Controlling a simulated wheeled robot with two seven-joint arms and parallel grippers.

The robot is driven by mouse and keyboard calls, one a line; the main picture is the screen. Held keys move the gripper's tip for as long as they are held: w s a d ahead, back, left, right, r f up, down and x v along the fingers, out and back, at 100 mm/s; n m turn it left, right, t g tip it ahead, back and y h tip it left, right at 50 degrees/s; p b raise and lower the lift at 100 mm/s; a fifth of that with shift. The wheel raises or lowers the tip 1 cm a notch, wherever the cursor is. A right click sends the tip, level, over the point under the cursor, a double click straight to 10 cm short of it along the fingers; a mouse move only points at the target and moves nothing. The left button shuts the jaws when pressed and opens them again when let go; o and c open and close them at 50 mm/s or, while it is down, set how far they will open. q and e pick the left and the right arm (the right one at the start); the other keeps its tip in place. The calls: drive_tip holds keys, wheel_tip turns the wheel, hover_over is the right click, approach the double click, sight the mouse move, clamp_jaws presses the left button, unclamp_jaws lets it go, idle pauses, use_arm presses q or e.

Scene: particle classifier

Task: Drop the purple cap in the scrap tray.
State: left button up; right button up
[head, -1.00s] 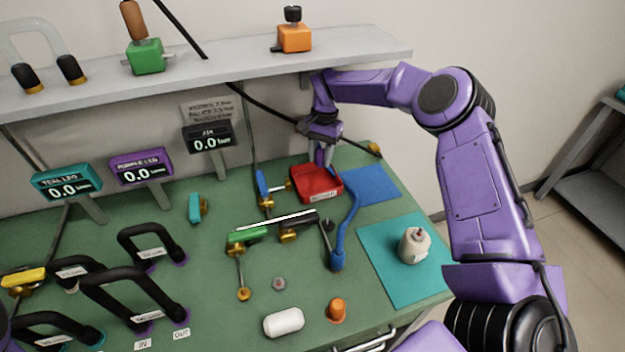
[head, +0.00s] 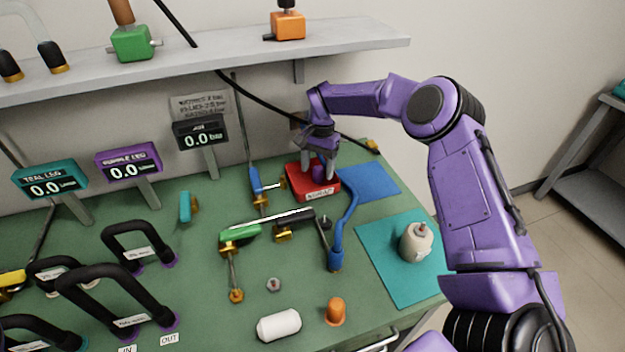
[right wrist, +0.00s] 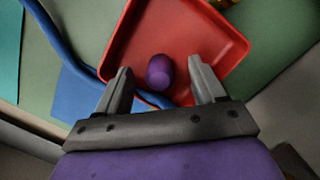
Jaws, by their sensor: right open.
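The red scrap tray (head: 297,187) stands on the green bench below the shelf, with a label on its front. The purple cap (head: 318,172) shows at the tray between my right gripper's fingers. In the right wrist view the cap (right wrist: 160,72) appears over the tray floor (right wrist: 185,35), with a gap on both sides to the fingers. I cannot tell for certain whether it rests on the floor. My right gripper (head: 319,179) is open at the tray, and its spread fingers also show in the right wrist view (right wrist: 161,84). My left gripper is not in view.
A blue hose (head: 337,235) curves along the tray's right side. A blue mat (head: 370,182) and a teal mat (head: 385,275) with a beige bottle (head: 416,243) lie to the right. An orange cap (head: 335,311) and a white cylinder (head: 279,325) are near the front. The shelf (head: 210,65) is above.

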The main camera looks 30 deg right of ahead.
drive_tip(key=shift+r, duration=0.1)
drive_tip(key=r, duration=0.5)
drive_tip(key=d+r, duration=0.1)
drive_tip(key=r, duration=0.1)
drive_tip(key=shift+w+r+b, duration=0.15)
drive_tip(key=shift+w+b, duration=0.15)
drive_tip(key=shift+b, duration=0.1)
drive_tip(key=shift+s, duration=0.1)
